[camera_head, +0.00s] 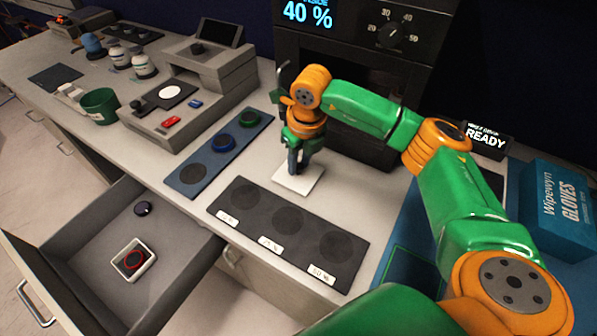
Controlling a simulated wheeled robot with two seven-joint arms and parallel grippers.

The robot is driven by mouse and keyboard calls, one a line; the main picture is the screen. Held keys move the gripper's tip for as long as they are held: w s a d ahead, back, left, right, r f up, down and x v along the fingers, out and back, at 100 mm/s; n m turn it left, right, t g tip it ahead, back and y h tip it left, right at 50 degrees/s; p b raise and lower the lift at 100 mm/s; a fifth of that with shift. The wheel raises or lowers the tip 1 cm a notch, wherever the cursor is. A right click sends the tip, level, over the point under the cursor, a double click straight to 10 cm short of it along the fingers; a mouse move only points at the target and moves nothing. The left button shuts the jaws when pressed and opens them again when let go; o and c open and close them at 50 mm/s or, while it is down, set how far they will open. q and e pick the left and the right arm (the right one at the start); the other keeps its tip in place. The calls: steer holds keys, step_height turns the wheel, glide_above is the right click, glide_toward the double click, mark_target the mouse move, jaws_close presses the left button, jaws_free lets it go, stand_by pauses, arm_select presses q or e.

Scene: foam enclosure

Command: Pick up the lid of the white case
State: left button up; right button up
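A flat white square (301,180), which looks like the lid of the white case, lies on the grey worktop behind the black three-circle mat. My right gripper (293,168) points down at this lid, its dark fingertips at or just above the lid's left part. I cannot tell whether they touch it or how far apart they are. The open white case (147,269) sits in the pulled-out drawer, with a dark red-ringed disc (133,259) inside. My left gripper is out of view.
The black mat (237,224) with small white labels lies in front of the lid. A blue strip (176,179) with several round spots lies to its left. The oven-like unit (350,85) stands close behind my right arm. A blue gloves box (555,210) stands at right. The drawer (85,240) is open.

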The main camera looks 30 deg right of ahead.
jaws_close()
